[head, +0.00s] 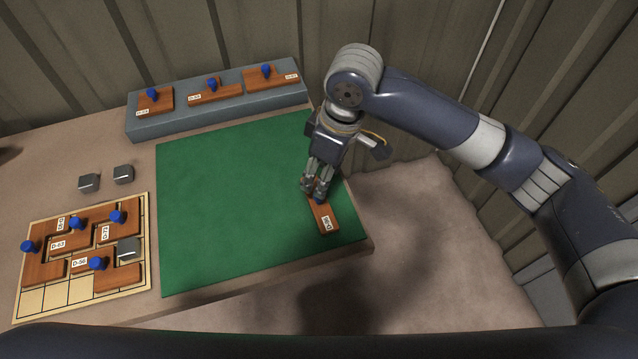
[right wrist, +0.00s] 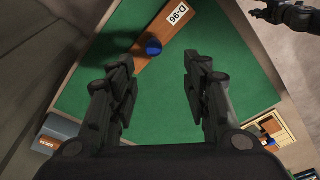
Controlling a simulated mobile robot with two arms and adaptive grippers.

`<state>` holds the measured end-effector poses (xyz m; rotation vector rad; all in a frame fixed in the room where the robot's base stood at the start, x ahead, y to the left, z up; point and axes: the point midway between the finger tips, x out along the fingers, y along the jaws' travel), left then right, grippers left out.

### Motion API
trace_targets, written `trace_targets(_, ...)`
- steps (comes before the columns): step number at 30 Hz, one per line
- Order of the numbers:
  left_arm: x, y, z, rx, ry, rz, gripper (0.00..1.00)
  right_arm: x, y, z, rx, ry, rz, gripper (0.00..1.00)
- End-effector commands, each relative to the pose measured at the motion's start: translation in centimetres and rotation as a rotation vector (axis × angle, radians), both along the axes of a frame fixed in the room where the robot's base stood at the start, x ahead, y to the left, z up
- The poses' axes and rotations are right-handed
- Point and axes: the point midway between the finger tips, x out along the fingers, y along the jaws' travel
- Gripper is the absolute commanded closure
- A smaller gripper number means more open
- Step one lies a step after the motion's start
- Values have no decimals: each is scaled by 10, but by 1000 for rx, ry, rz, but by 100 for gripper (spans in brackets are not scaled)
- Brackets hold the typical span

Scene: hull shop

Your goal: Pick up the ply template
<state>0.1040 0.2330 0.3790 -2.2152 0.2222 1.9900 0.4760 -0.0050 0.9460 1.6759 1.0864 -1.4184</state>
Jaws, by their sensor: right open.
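A brown wooden template (head: 320,214) with a white label lies near the right edge of the green mat (head: 215,190). In the right wrist view the template (right wrist: 164,33) shows a blue knob (right wrist: 153,47) and a label that seems to read D-96. My right gripper (head: 315,193) is over the template's far end and hides part of it and most of the knob in the head view. In the right wrist view the right gripper (right wrist: 158,68) is open, its fingers apart, with the knob just beyond the tips. My left gripper (right wrist: 268,12) shows at the top right corner; its jaws are unclear.
A grey stepped block (head: 215,110) at the back holds 3 wooden templates with blue knobs. A gridded board (head: 60,297) at the left holds several more. Two small grey blocks (head: 89,182) (head: 124,174) stand behind it. The middle of the mat is clear.

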Motion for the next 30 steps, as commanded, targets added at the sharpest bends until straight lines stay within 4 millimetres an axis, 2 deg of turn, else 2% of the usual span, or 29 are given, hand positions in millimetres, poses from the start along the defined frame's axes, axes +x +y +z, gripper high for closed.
trace_targets(2,1,0,0,0,-1,0,60,5,-5,5,-23,0,-2,55)
trace_targets(5,-2,0,0,0,3,-1,60,7,-7,0,-34,5,-4,55)
trace_targets(12,-25,1,1,3,37,-1,60,9,-2,-36,-35,6,-5,55)
trace_targets(15,-28,2,1,4,42,-1,60,9,-1,-45,-35,4,-4,55)
trace_targets(20,-24,1,5,4,36,-1,60,9,1,-57,-34,5,-5,55)
trace_targets(27,-8,0,12,0,11,0,60,8,6,-92,-34,2,-4,55)
trace_targets(30,-7,0,13,0,9,0,60,9,7,-98,-33,1,-2,55)
